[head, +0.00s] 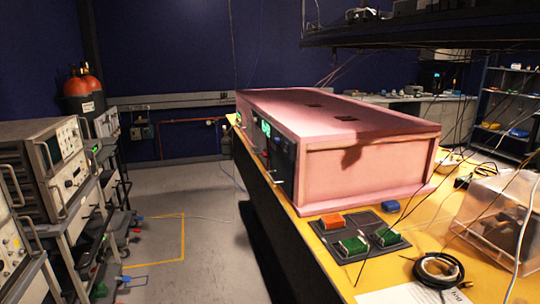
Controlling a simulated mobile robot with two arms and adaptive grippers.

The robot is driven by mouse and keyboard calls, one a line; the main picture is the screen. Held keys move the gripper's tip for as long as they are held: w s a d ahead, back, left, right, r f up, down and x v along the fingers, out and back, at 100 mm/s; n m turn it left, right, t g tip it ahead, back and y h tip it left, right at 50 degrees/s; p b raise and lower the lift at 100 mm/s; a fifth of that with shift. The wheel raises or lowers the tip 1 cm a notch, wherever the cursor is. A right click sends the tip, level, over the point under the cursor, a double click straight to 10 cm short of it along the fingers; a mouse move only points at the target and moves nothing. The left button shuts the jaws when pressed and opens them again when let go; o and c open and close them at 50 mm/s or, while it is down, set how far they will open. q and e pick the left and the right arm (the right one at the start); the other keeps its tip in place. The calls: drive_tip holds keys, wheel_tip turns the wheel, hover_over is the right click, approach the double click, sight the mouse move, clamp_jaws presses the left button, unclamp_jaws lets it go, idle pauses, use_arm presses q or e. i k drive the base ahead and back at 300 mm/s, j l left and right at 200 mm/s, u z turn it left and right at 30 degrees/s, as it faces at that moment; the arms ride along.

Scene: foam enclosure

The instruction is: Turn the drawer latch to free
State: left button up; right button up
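A long pink foam enclosure (340,119) lies on the yellow bench (415,215). Its front faces left and is seen at a steep angle. A dark panel (284,160) with a small green display (266,128) is set in that front. A thin light bar (265,186), which looks like a handle, stands out from the front near the bench edge. I cannot make out the drawer latch or which way it is turned. Neither of my grippers is in view.
A dark tray (340,256) with green and orange parts sits on the bench at the near end. A clear box (495,225) and coiled black cable (438,268) are to its right. Instrument racks (60,170) line the left. The grey floor (205,200) between is open.

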sight(265, 154)
drive_tip(key=z, duration=0.15)
drive_tip(key=i+j+z, duration=0.25)
drive_tip(key=i+z, duration=0.2)
drive_tip(key=i+j+z, duration=0.25)
drive_tip(key=z, duration=0.15)
drive_tip(key=j, duration=0.1)
